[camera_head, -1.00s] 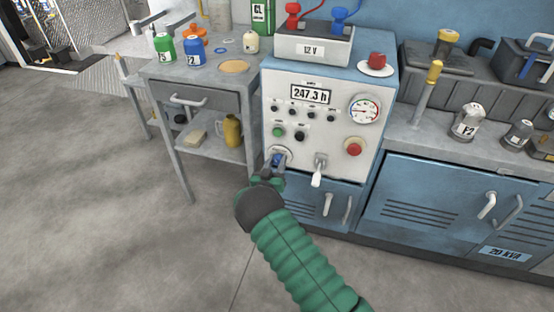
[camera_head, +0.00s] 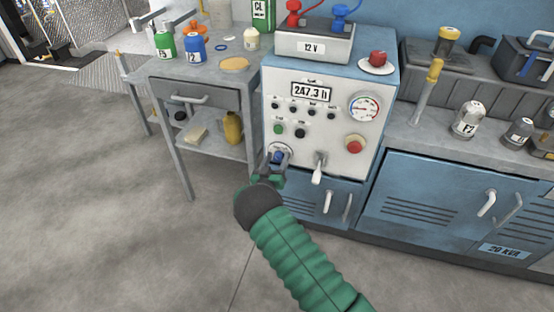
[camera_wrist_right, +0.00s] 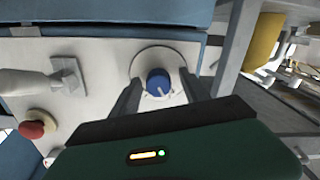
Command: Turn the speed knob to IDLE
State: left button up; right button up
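The blue speed knob (camera_head: 278,157) sits on a round plate low on the left of the white control panel (camera_head: 340,133). In the right wrist view the knob (camera_wrist_right: 158,82) shows a small pale mark, and the lettering on its plate cannot be read. My right gripper (camera_head: 274,170) is in front of the knob. In the right wrist view its two dark fingers (camera_wrist_right: 160,92) are spread, one on each side of the knob, with visible gaps. I cannot tell how deep the tips reach. My left gripper is not in view.
A grey lever (camera_head: 319,168) sticks out right of the knob, with a red button (camera_head: 354,146) beyond it. A gauge (camera_head: 364,108) and the 247.3 h display (camera_head: 312,90) are above. A grey side table (camera_head: 170,72) stands left. The floor in front is clear.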

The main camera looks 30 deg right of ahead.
jog(key=p+v, duration=0.5)
jog(key=v, duration=1.1)
jog(key=shift+s+a+p, duration=0.2)
jog(key=shift+a+p, duration=0.1)
jog(key=shift+a, duration=0.05)
